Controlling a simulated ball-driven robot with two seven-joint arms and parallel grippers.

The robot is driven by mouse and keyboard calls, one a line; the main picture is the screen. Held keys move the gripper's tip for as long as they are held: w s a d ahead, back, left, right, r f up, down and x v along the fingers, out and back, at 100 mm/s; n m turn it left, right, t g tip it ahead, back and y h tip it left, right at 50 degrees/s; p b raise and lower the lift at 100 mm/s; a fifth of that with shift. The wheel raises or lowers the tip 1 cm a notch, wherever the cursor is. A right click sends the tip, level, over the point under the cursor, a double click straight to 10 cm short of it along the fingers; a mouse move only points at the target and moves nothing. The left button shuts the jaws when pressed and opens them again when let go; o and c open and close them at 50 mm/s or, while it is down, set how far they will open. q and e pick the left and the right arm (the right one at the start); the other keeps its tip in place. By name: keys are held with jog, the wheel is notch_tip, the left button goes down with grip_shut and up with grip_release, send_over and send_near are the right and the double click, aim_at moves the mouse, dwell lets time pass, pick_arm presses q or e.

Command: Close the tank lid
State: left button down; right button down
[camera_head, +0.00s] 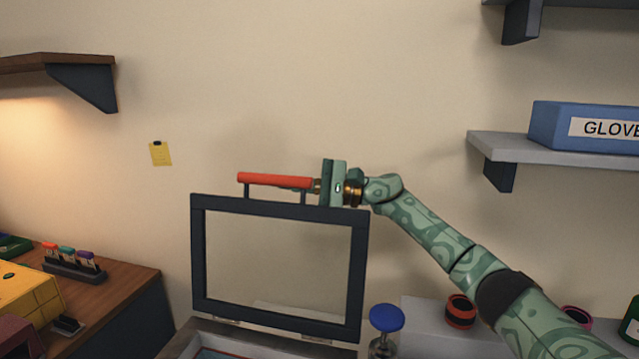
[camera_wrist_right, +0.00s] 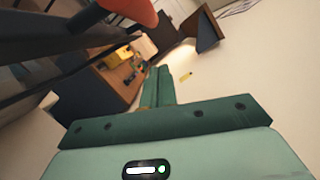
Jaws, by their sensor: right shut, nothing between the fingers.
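The tank lid (camera_head: 198,255) is a dark frame around a clear pane and stands upright, open, at the back of the tank (camera_head: 190,340). A red handle (camera_head: 275,180) runs along its top edge on dark posts. My right gripper (camera_head: 305,187) is at the handle's right end, pointing left; its fingers are mostly hidden by the handle. In the wrist view the right fingers (camera_wrist_right: 158,85) are together and empty, with the red handle (camera_wrist_right: 125,10) and dark lid frame beside them at upper left. My left gripper is not in view.
A blue-topped knob (camera_head: 387,318) and a dark red-banded ring (camera_head: 460,311) stand right of the lid. A wooden bench (camera_head: 120,290) with a yellow box (camera_head: 25,300) is at left. A shelf (camera_head: 560,145) holds a blue glove box (camera_head: 585,125). The wall behind the lid is clear.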

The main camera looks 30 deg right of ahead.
jog(key=shift+s+a+r+p, duration=0.3)
jog(key=shift+s+a+r, duration=0.15)
jog(key=shift+s+a, duration=0.15)
jog(key=shift+s+a+r+p, duration=0.3)
jog(key=shift+s+a+r, duration=0.15)
jog(key=shift+s, duration=0.15)
jog(key=shift+s+a, duration=0.15)
jog(key=shift+a+f, duration=0.1)
